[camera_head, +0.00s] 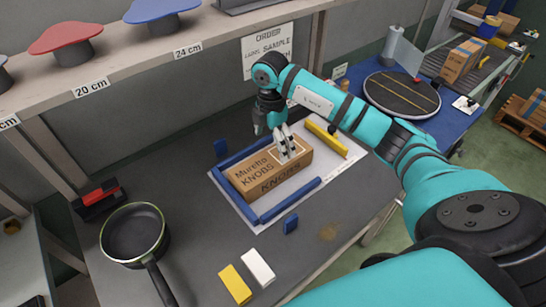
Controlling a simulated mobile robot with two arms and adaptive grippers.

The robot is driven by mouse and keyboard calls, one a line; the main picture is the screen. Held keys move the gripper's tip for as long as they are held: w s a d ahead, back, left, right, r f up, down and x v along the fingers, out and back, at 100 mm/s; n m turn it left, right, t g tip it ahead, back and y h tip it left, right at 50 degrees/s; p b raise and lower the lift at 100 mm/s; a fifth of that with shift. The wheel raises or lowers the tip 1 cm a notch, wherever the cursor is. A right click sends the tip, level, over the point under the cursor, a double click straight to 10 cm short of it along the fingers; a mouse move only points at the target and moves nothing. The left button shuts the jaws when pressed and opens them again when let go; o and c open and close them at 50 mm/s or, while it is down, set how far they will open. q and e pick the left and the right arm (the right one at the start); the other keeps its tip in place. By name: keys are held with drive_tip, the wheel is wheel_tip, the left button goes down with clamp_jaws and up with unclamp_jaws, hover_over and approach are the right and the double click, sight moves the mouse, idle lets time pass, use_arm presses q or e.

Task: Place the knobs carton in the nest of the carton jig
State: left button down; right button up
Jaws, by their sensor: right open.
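The knobs carton (262,178) is a brown box printed "Muretto KNOBS". It lies lengthwise on the white board of the carton jig (228,196), between blue rails at its back and front. A yellow bar (326,139) stands beyond its right end. I cannot tell whether the carton sits fully flat in the nest. My right gripper (287,155) points down at the right part of the carton's top, its light fingers open at or just above it; contact cannot be told. My left gripper is not in view.
A dark pan (134,235) stands at the bench's left. A yellow block (235,284) and a white block (258,266) lie in front of the jig. Small blue blocks (290,223) lie beside the board. A shelf (130,65) with coloured lids overhangs the back left.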

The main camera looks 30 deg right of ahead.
sight(273, 159)
drive_tip(key=shift+r+b, duration=0.35)
drive_tip(key=shift+r, duration=1.85)
drive_tip(key=shift+f, duration=0.1)
